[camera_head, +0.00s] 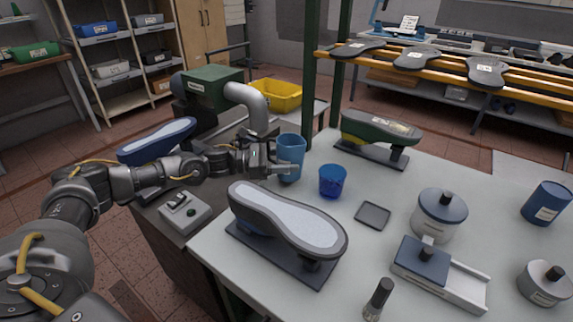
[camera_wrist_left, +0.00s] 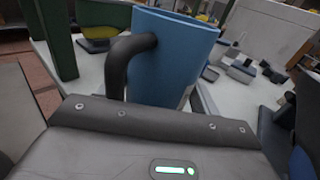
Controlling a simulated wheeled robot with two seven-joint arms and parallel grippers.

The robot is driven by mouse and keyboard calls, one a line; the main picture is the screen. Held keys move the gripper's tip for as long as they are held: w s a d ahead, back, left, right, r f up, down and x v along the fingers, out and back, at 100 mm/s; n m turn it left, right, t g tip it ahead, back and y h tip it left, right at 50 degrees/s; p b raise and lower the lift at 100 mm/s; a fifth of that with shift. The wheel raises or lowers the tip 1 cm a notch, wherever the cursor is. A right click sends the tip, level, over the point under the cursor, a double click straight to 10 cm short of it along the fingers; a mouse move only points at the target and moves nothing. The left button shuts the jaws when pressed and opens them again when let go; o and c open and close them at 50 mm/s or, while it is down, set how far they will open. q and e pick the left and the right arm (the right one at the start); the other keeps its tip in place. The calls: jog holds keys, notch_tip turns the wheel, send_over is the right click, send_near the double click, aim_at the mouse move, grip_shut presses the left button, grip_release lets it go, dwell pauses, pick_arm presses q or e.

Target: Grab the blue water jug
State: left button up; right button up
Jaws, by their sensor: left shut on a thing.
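The blue water jug (camera_head: 291,147) is upright near the table's left edge in the head view. My left gripper (camera_head: 282,168) reaches it from the left and is shut on it; one finger crosses the jug's lower front. In the left wrist view the jug (camera_wrist_left: 172,58) fills the upper middle, with its dark curved handle on its left side. The gripper's housing hides the jug's lower part there. I cannot tell whether the jug's base touches the table. My right gripper is not in view.
A small blue cup (camera_head: 332,181) stands just right of the jug. A shoe last (camera_head: 287,222) on a dark base lies in front, and a green last (camera_head: 380,130) stands behind. A green machine with a grey pipe (camera_head: 247,100) is at the back left. A dark square tray (camera_head: 372,215) lies mid-table.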

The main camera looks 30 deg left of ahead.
pick_arm(q)
notch_tip(320, 180, up, 8)
jog(key=b, duration=0.1)
dwell(0.6)
